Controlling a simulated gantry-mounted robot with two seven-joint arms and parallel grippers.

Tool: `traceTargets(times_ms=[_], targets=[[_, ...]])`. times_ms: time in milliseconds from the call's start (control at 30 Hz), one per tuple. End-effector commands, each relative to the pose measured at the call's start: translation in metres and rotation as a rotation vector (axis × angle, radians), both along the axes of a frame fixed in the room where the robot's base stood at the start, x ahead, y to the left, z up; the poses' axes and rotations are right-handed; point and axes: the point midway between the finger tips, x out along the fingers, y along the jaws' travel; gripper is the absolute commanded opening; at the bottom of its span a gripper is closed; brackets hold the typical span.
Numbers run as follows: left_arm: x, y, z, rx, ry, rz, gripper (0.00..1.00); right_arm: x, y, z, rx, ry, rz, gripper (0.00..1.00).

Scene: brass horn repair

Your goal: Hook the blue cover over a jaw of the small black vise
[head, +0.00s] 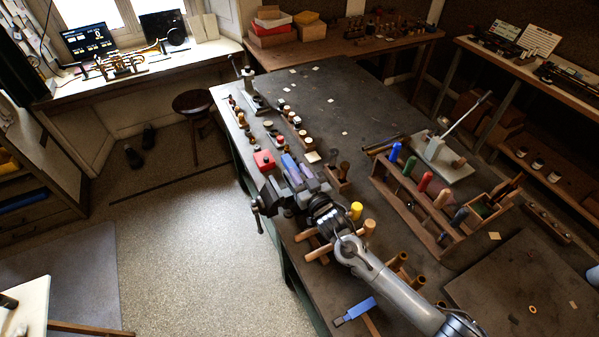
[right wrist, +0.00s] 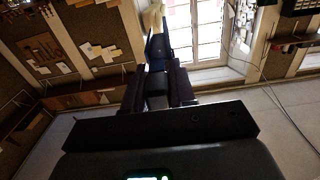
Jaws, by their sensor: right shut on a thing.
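The small black vise (head: 272,194) is at the left edge of the dark workbench, its handle hanging over the edge. My right gripper (head: 304,184) reaches in from the lower right, beside the vise. It is shut on the blue cover (head: 290,166), which shows just beyond the fingers. The cover also shows in the right wrist view (right wrist: 157,46), ahead of and between the two dark fingers (right wrist: 158,88). The vise jaws are partly hidden by my gripper, and I cannot tell whether the cover touches them. My left gripper is not in view.
A red box (head: 264,160) and small jars stand behind the vise. A wooden rack (head: 415,205) with coloured handles is to the right. A yellow-topped peg (head: 355,210) stands near my wrist. A blue tool (head: 355,311) lies near the front edge. The bench's far middle is mostly clear.

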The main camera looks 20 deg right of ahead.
Motion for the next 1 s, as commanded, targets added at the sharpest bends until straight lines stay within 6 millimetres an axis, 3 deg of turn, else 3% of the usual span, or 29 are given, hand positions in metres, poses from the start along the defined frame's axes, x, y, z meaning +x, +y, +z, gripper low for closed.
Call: traceTargets(times_ms=[600,1000], targets=[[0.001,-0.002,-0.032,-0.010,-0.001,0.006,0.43,0.000,0.000,-0.043,0.001,-0.001,0.001,0.00],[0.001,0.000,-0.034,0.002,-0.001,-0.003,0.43,0.000,0.000,-0.047,0.000,-0.001,0.000,0.00]])
